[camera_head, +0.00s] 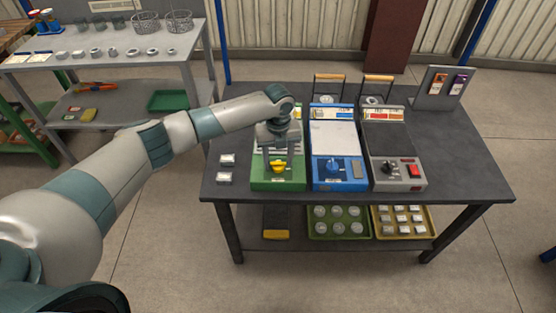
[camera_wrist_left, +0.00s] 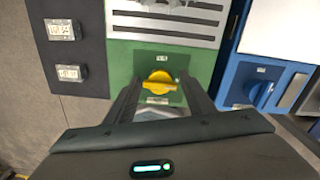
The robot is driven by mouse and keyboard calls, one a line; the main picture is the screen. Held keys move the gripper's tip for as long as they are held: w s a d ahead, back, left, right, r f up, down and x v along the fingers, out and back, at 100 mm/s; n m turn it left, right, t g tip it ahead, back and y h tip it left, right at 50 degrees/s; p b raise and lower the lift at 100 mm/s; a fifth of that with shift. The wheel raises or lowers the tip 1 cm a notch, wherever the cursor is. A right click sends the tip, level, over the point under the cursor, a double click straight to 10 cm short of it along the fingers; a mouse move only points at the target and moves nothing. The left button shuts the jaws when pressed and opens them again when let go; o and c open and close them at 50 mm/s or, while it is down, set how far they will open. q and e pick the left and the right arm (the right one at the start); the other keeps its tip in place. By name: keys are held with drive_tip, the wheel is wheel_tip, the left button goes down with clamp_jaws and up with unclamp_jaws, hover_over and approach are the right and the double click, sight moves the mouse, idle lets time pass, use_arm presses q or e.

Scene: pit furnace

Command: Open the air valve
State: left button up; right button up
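The yellow valve knob (camera_head: 278,167) sits on the front of the green unit (camera_head: 262,184) on the dark table. In the left wrist view the yellow knob (camera_wrist_left: 159,82) shows between the two fingers, with its grip bar lying roughly crosswise. My left gripper (camera_head: 279,172) points down over the green unit. Its fingers (camera_wrist_left: 158,88) are apart, one on each side of the knob; I cannot tell whether they touch it. The arm hides much of the unit's upper part. My right gripper is not in view.
A blue unit (camera_head: 338,184) with a blue knob (camera_head: 332,167) stands close to the right, then a grey unit (camera_head: 398,184) with a red switch (camera_head: 414,170). Two small labelled blocks (camera_head: 226,168) lie left of the green unit.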

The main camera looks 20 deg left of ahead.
sight(278, 162)
use_arm(q)
drive_tip(key=shift+r, duration=0.4)
wheel_tip(278, 162, up, 16)
drive_tip(key=b, duration=0.3)
drive_tip(key=shift+r, duration=0.25)
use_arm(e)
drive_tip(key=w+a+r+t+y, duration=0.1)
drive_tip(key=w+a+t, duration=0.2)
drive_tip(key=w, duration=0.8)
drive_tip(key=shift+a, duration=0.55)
